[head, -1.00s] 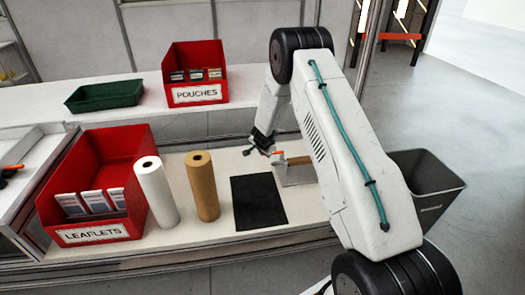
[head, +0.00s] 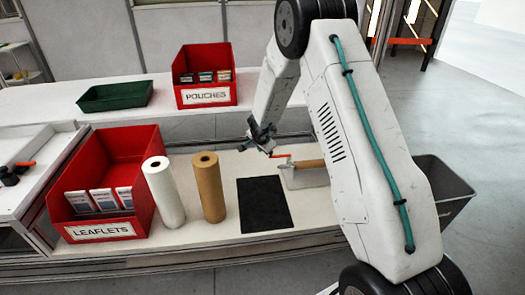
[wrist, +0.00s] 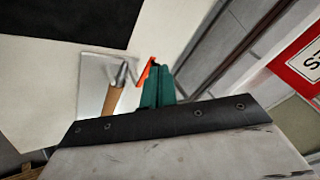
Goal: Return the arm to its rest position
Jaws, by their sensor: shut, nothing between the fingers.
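My gripper (head: 262,140) hangs above the back part of the white workbench in the head view, near an orange-red handled tool. In the wrist view its green fingers (wrist: 157,88) show side by side, shut with nothing between them. My arm runs from the lower right up to a raised elbow, then down to the gripper. The arm hides part of the bench's right end.
A black mat (head: 264,204), a brown roll (head: 208,187) and a white roll (head: 163,192) stand or lie on the bench. The leaflets bin (head: 140,165), pouches bin (head: 205,95), green tray (head: 115,96) and grey bin (head: 440,195) are around. A wooden-handled tool (wrist: 114,95) lies on a pale plate.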

